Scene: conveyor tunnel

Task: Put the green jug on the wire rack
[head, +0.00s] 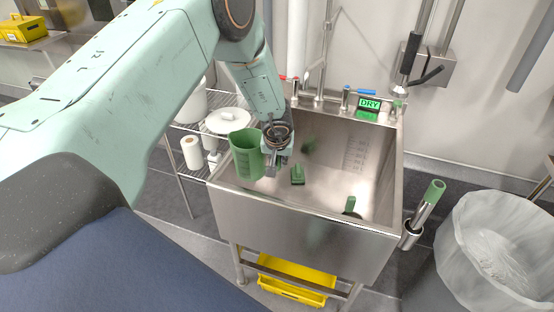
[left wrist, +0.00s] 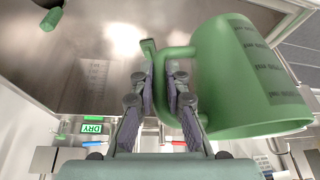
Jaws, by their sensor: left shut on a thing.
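The green jug (head: 246,158) is held upright at the left edge of the steel sink. My left gripper (head: 277,160) is at its right side. In the left wrist view, the fingers (left wrist: 162,62) are closed on the handle of the jug (left wrist: 248,85), and dark print shows on its wall. The wire rack (head: 182,127) stands left of the sink, partly hidden behind my left arm. My right gripper is not in view.
The steel sink (head: 300,222) holds a small green block (head: 297,175) and other green items. A lined bin (head: 490,250) stands at right, and a yellow crate (head: 290,290) sits below.

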